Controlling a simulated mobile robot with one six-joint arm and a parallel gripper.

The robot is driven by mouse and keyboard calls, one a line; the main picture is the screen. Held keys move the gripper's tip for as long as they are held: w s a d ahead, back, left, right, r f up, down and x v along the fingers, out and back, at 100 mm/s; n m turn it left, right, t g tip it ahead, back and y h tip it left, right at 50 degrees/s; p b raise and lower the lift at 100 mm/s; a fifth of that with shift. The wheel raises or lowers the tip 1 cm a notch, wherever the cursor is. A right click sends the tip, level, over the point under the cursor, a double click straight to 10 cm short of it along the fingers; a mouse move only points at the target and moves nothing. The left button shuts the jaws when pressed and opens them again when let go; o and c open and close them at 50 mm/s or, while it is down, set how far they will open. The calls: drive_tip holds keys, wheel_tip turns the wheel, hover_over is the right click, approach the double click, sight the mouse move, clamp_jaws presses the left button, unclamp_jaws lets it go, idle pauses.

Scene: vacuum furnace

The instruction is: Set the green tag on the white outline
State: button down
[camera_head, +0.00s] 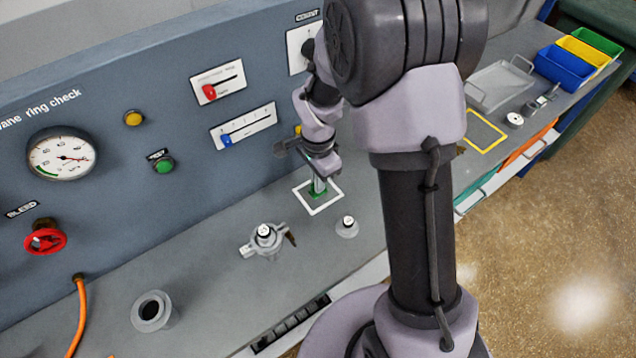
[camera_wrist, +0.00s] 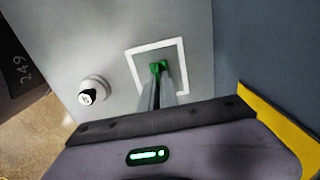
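The green tag (camera_head: 317,194) is small and sits at my gripper's fingertips, inside the white outline (camera_head: 333,206) on the grey bench top. In the wrist view the green tag (camera_wrist: 158,67) shows at the ends of the two close-set fingers, within the white outline (camera_wrist: 184,62). My gripper (camera_head: 319,186) points down over the outline, its fingers shut on the tag. The fingers hide part of the tag and part of the outline. I cannot tell whether the tag touches the bench.
A small round knob-topped piece (camera_head: 347,226) and a grey valve-like fitting (camera_head: 265,241) stand near the outline. The upright panel (camera_head: 110,140) with gauge, sliders and buttons rises close behind. A yellow outline (camera_head: 484,131) and coloured bins (camera_head: 565,72) lie to the right.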

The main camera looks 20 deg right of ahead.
drive_tip(key=shift+s, duration=0.1)
drive_tip(key=c, duration=1.6)
unclamp_jaws()
wheel_tip(320, 180, up, 12)
drive_tip(key=p, duration=0.4)
wheel_tip(320, 180, up, 4)
drive_tip(key=n, duration=0.1)
hover_over(318, 196)
drive_tip(key=s+a+r+n+t, duration=0.1)
drive_tip(key=s+r+n+t, duration=0.1)
drive_tip(key=s, duration=0.4)
drive_tip(key=s+a+r+n+t+y, duration=0.1)
drive_tip(key=s+r+n+t, duration=0.1)
drive_tip(key=s+r+n, duration=0.2)
drive_tip(key=s+a+r+n+t+y, duration=0.1)
drive_tip(key=s+r+n, duration=0.2)
drive_tip(key=s+r, duration=0.3)
drive_tip(key=shift+s+a+r+t, duration=0.1)
drive_tip(key=shift+s+t, duration=0.1)
drive_tip(key=shift+s, duration=0.25)
drive_tip(key=shift+s+a+r+t, duration=0.1)
drive_tip(key=shift+s+t, duration=0.1)
drive_tip(key=shift+s, duration=0.2)
